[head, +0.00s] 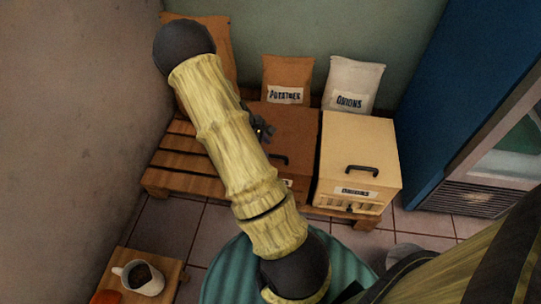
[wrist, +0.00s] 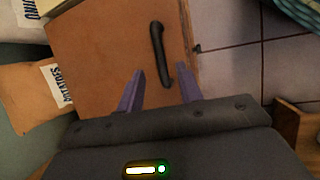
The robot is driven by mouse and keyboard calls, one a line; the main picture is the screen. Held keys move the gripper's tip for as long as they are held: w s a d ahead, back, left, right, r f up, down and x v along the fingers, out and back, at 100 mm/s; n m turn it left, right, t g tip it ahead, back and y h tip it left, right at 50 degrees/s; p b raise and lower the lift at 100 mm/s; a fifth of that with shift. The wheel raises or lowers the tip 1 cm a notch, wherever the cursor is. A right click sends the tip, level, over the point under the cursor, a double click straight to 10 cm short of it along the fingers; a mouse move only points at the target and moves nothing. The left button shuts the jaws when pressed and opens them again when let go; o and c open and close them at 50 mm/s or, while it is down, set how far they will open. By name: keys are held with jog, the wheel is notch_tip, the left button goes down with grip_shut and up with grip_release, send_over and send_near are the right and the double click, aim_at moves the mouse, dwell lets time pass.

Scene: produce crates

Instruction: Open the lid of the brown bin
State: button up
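The brown bin (head: 300,125) stands on a wooden pallet, left of a tan bin, and my arm covers part of it in the head view. Its lid (wrist: 95,45) looks flat and shut. A black bar handle (wrist: 160,55) on the lid also shows in the head view (head: 279,159). My gripper (head: 263,130) is mostly hidden behind my arm in the head view. In the wrist view my gripper (wrist: 163,75) is open, its two purple fingers spread over the lid. The handle's near end lies between the fingertips in the picture; I see no contact.
The tan bin (head: 378,143) with its own black handle is close on the right. Sacks of potatoes (head: 287,75) and onions (head: 352,82) stand behind. A blue cabinet (head: 450,70) is at the right, and a low wooden stand with a mug (head: 140,278) at the lower left.

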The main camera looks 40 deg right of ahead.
aim_at(273, 155)
jog(key=b+x, duration=0.1)
jog(key=x, duration=0.4)
jog(key=shift+d+f, duration=0.1)
grip_shut()
